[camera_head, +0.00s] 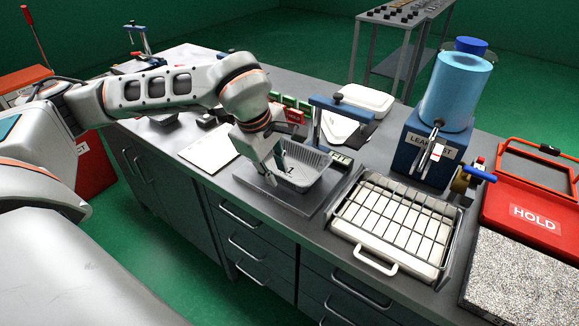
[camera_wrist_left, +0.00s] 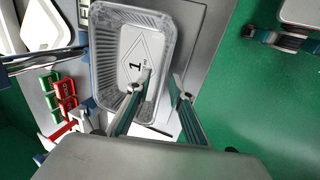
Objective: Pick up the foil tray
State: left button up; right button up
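The foil tray (camera_head: 308,172) is a silvery rectangular tray with ribbed walls. It sits on a grey plate (camera_head: 262,184) on the bench. In the left wrist view the tray (camera_wrist_left: 112,50) shows a diamond mark and a "1" on its floor. My left gripper (camera_head: 279,166) reaches down from above at the tray's near left side. In the left wrist view its fingers (camera_wrist_left: 162,77) are apart, one over the tray's inside and one beyond its wall. Whether either finger touches the wall is unclear. My right gripper is not in view.
A blue post with an arm (camera_head: 316,125) stands behind the tray. To the right are a wire rack (camera_head: 395,222), a blue leak-test tank (camera_head: 455,95) and a red HOLD box (camera_head: 530,215). A white sheet (camera_head: 209,150) lies to the left. Red and green clips (camera_wrist_left: 62,95) lie beside the tray.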

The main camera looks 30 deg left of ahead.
pick_arm(q)
jog(key=shift+x, duration=1.2)
grip_shut()
jog(key=shift+r, duration=0.15)
